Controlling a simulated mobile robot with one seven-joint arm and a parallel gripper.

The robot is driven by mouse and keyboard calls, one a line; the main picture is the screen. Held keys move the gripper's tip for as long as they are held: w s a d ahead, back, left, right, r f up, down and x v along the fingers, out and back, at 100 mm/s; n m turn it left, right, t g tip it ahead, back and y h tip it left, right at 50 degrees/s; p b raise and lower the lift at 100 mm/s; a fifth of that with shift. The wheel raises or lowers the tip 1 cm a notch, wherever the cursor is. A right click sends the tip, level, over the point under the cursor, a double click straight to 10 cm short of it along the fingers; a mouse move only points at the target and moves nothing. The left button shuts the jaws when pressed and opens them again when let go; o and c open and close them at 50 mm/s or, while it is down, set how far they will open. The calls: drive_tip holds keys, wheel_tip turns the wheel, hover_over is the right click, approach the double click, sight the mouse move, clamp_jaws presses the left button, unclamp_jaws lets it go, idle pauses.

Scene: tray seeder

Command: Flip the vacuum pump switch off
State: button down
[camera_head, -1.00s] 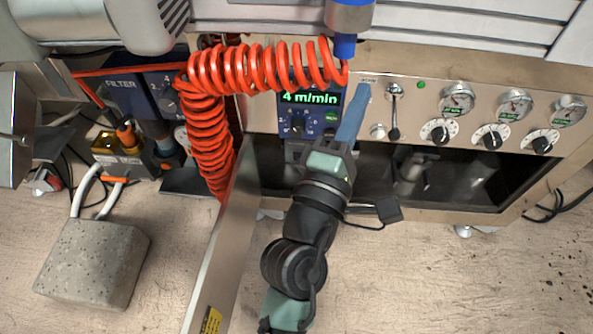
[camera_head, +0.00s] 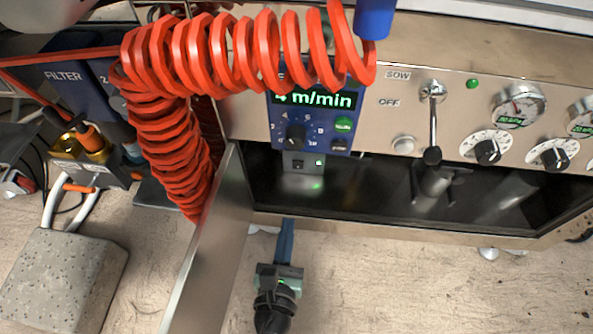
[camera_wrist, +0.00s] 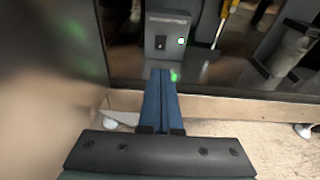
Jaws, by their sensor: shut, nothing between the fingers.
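A small grey switch box (camera_head: 293,172) stands inside the open cabinet, below the blue display unit. It carries a small black switch (camera_head: 298,164) and a lit green lamp (camera_head: 319,162). In the wrist view the switch box (camera_wrist: 168,25) is straight ahead, with its black switch (camera_wrist: 160,42) left of the green lamp (camera_wrist: 181,41). My gripper (camera_head: 286,224) is shut and empty, its blue fingers pointing at the cabinet opening from in front. In the wrist view the fingertips (camera_wrist: 161,72) appear just below the box. Contact with the switch is not visible.
An open metal door (camera_head: 205,262) stands left of my gripper. A red coiled hose (camera_head: 190,60) hangs above and to the left. The panel holds a lever (camera_head: 433,125) by SOW and OFF labels, knobs and gauges. The cabinet's lower edge (camera_head: 400,232) crosses ahead.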

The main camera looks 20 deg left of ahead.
sight(297, 164)
drive_tip(key=x, duration=0.4)
drive_tip(key=r+x, duration=0.1)
drive_tip(key=x, duration=0.9)
drive_tip(key=shift+w+r+p, duration=0.1)
drive_tip(key=shift+r+p, duration=0.05)
drive_tip(key=shift+p, duration=0.25)
